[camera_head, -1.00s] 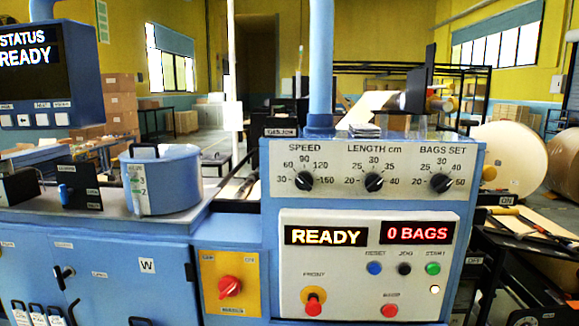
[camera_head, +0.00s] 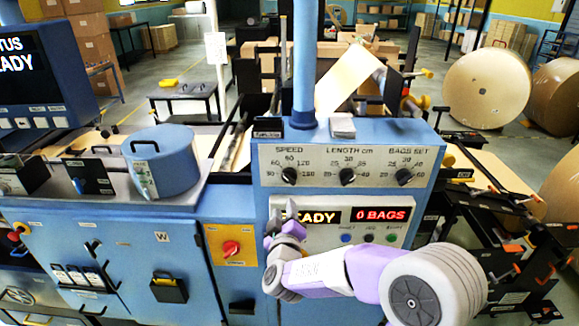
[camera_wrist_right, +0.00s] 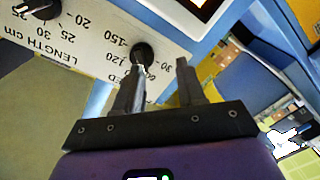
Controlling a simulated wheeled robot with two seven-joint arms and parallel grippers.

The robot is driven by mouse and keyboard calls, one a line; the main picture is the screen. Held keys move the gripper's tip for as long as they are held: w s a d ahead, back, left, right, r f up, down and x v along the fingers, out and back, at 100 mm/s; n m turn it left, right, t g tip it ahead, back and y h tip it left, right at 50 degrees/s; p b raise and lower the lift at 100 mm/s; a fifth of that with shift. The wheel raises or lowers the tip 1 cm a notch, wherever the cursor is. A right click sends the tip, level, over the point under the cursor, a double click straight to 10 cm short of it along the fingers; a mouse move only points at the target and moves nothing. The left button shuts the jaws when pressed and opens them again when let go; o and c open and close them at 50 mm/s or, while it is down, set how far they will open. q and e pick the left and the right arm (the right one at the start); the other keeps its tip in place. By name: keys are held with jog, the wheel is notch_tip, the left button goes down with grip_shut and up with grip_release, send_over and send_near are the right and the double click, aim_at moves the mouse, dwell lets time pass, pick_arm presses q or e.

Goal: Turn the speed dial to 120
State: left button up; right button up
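The speed dial (camera_head: 289,175) is a black knob at the left of the white scale panel, marked 30 to 150. Its pointer setting is too small to read. My right gripper (camera_head: 284,228) is below this dial, in front of the display panel. In the right wrist view, the speed dial (camera_wrist_right: 143,52) is just beyond the fingertips of my right gripper (camera_wrist_right: 160,66). The fingers are apart with nothing held between them. The left finger lines up with the knob and partly covers the scale; contact cannot be told. My left gripper is not in view.
The length dial (camera_head: 347,176) and bags set dial (camera_head: 404,176) sit to the right on the same panel. A blue pot (camera_head: 162,160) stands on the left counter. My right forearm covers the lower control panel.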

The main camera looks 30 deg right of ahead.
aim_at(290, 181)
jog(key=shift+h, duration=0.5)
jog(key=w+d+r, duration=0.1)
jog(key=w, duration=0.1)
jog(key=w+d+r+p, duration=0.1)
jog(key=w+d, duration=0.1)
jog(key=w+d+r, duration=0.1)
jog(key=w+d, duration=0.1)
jog(key=shift+r+p, duration=0.1)
jog(key=shift+p, duration=0.25)
grip_shut()
